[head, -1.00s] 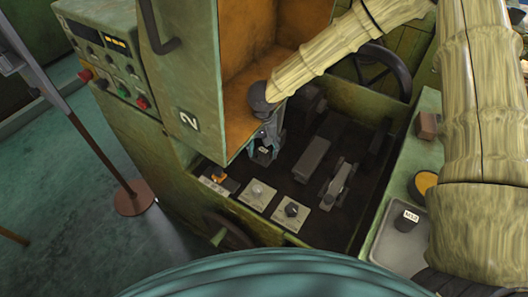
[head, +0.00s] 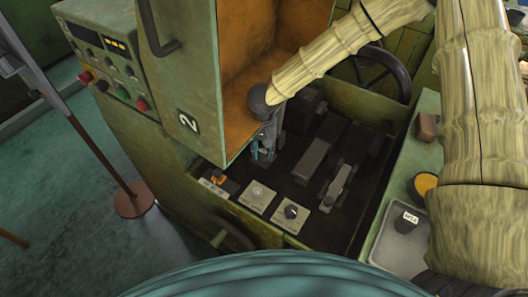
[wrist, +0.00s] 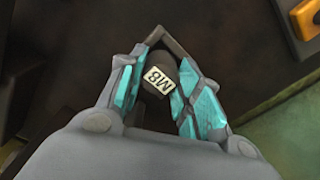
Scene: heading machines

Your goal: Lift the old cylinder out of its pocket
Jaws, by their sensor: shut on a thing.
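A dark cylinder with a white label reading M8 (wrist: 160,76) sits between the turquoise-padded fingers of my gripper (wrist: 155,88) in the wrist view. My gripper is shut on it. In the head view my gripper (head: 263,154) points down into the dark machine bed, just right of the green door's lower edge. The cylinder is mostly hidden there by the fingers. I cannot tell whether its lower end is inside a pocket or clear of it.
The open green door marked 2 (head: 188,122) stands close at the left. Pale blocks with knobs (head: 257,196) line the bed's front edge. A grey tray (head: 388,252) at the right holds another labelled dark cylinder (head: 405,222). Dark bars and levers (head: 318,150) lie right of my gripper.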

